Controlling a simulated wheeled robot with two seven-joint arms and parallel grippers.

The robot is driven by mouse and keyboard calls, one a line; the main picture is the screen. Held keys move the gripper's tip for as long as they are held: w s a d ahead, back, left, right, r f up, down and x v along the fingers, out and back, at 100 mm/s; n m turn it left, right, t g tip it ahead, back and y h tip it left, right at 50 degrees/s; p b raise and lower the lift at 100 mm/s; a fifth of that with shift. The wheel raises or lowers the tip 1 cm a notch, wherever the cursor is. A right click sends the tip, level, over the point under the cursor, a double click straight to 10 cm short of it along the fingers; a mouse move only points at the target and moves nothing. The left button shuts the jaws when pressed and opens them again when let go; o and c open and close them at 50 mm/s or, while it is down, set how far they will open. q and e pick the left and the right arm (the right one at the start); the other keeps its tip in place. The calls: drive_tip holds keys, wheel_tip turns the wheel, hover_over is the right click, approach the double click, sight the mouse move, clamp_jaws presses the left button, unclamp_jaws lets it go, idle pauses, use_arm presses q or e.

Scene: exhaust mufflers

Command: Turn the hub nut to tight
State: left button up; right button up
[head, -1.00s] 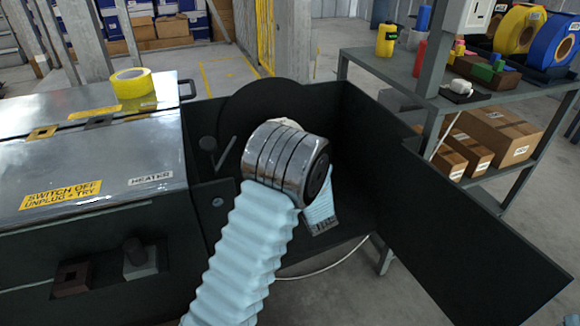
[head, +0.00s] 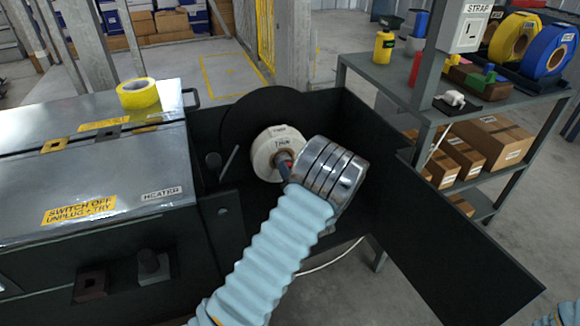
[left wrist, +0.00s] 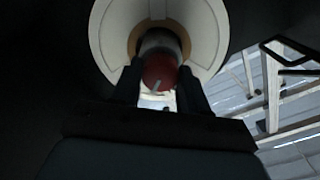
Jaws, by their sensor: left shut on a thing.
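The hub nut (left wrist: 160,72) shows red in the left wrist view, at the middle of a pale round reel (left wrist: 108,38). My left gripper (left wrist: 160,88) has its two dark fingers on either side of the nut and is shut on it. In the head view the white labelled reel (head: 262,152) stands inside the black open housing. My left gripper (head: 285,168) reaches its centre, partly hidden by my metal wrist. The nut's tightness cannot be told. My right gripper is not in view.
The black housing panel (head: 430,215) rises on the right. A machine with a metal lid (head: 90,190) and yellow tape roll (head: 138,93) stands left. A grey shelf (head: 390,75) with coloured reels and boxes stands at right. A small post (head: 213,162) sits beside the reel.

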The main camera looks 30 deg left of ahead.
use_arm(q)
drive_tip(key=shift+m+p, duration=1.65)
drive_tip(key=shift+m, duration=1.85)
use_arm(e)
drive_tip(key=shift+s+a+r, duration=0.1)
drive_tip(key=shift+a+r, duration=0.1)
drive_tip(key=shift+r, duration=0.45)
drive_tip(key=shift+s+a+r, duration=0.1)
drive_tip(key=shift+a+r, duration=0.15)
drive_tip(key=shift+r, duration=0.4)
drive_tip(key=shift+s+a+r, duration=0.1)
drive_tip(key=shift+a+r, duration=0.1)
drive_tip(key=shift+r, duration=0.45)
use_arm(q)
drive_tip(key=shift+f, duration=0.1)
drive_tip(key=o, duration=1.1)
drive_tip(key=shift+c, duration=0.2)
drive_tip(key=shift+d, duration=0.1)
drive_tip(key=v, duration=1.3)
drive_tip(key=shift+s+d, duration=0.2)
drive_tip(key=shift+s, duration=0.1)
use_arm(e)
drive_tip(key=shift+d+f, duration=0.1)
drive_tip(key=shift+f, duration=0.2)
